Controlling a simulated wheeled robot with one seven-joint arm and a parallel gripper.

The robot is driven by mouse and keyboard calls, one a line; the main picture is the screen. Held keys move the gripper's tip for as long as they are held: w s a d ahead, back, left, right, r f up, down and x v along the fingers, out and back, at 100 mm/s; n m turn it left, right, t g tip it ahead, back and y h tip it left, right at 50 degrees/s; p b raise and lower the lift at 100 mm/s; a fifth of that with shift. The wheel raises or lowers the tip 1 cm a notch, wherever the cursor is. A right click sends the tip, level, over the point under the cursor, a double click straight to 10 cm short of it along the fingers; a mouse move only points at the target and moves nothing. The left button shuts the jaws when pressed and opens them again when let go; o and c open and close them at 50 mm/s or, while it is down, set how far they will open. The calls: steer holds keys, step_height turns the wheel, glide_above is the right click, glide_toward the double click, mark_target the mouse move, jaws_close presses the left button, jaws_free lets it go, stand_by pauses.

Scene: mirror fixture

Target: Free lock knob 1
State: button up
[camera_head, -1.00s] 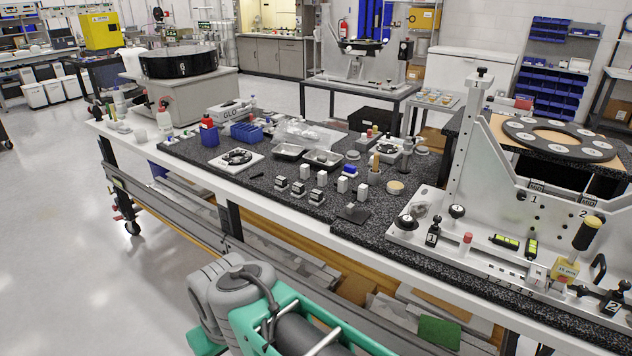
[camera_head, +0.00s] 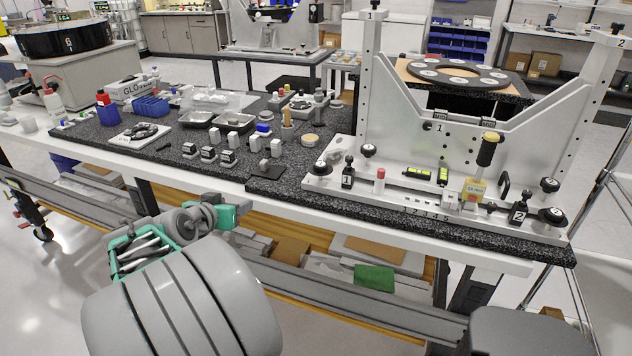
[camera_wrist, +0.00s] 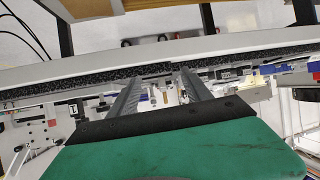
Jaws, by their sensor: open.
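The mirror fixture (camera_head: 400,140) stands on the right of the bench in the head view, with a tall post on each side. The left post is marked 1 and has a dark knob (camera_head: 374,4) on top; the right post is marked 2. Black knobs sit low on the fixture at left (camera_head: 321,168) and right (camera_head: 550,185). I cannot tell for sure which is lock knob 1. My gripper (camera_wrist: 160,72) is open in the wrist view, with nothing between its two dark fingers. In the head view my arm's end is in front of the bench, left of and apart from the fixture.
The bench's white front edge (camera_head: 215,195) runs between my arm and the fixture. Small blocks, trays and a blue bin (camera_head: 150,107) cover the dark bench top (camera_head: 95,133). A lower shelf holds a green cloth (camera_head: 374,278). Open floor lies at lower left.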

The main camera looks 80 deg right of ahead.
mark_target(317, 168)
steer(key=s+d+r+m+g+h, duration=0.1)
steer(key=s+d+g, duration=0.1)
steer(key=s, duration=0.3)
steer(key=s+d+r+m+g+h+b, duration=0.1)
steer(key=s+d+m+g+h, duration=0.1)
steer(key=s+d, duration=0.3)
steer(key=s+d+r+m+g+h, duration=0.1)
steer(key=s+d+m+g, duration=0.1)
steer(key=s, duration=0.3)
steer(key=shift+s+d+r+g+b, duration=0.15)
steer(key=shift+d+r+b, duration=0.05)
steer(key=shift+d, duration=0.25)
steer(key=shift+s+d+r+g+b, duration=0.15)
steer(key=shift+d, duration=0.25)
steer(key=shift+h, duration=0.3)
steer(key=p+x, duration=0.1)
steer(key=x, duration=0.6)
steer(key=shift+w, duration=0.15)
steer(key=shift+c, duration=0.6)
jaws_close()
